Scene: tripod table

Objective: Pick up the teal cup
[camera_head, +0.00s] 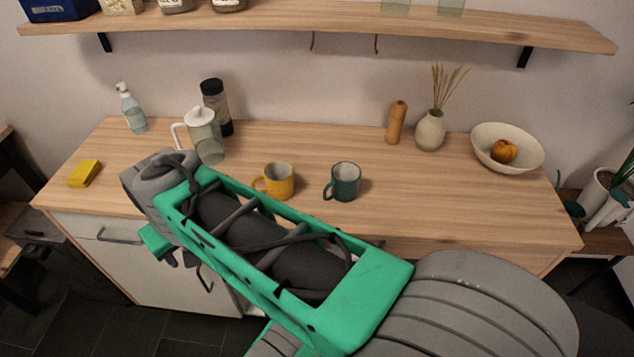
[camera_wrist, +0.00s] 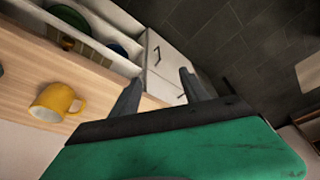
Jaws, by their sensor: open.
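The teal cup (camera_head: 346,183) stands upright on the wooden counter in the head view, with its handle toward the left. It is empty as far as its open top shows, and I cannot make it out in the wrist view. My gripper (camera_wrist: 160,88) is open, with two dark fingers apart and nothing between them. It hangs in front of the counter, left of the teal cup and well apart from it. In the wrist view it points toward the cabinet front and floor. My green and grey arm crosses the head view in front of the counter.
A yellow mug (camera_head: 278,181) stands just left of the teal cup; it also shows in the wrist view (camera_wrist: 52,101). A glass pitcher (camera_head: 207,138), a wooden mill (camera_head: 395,122), a vase (camera_head: 430,130) and a fruit bowl (camera_head: 491,157) stand farther back. Counter right of the cup is clear.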

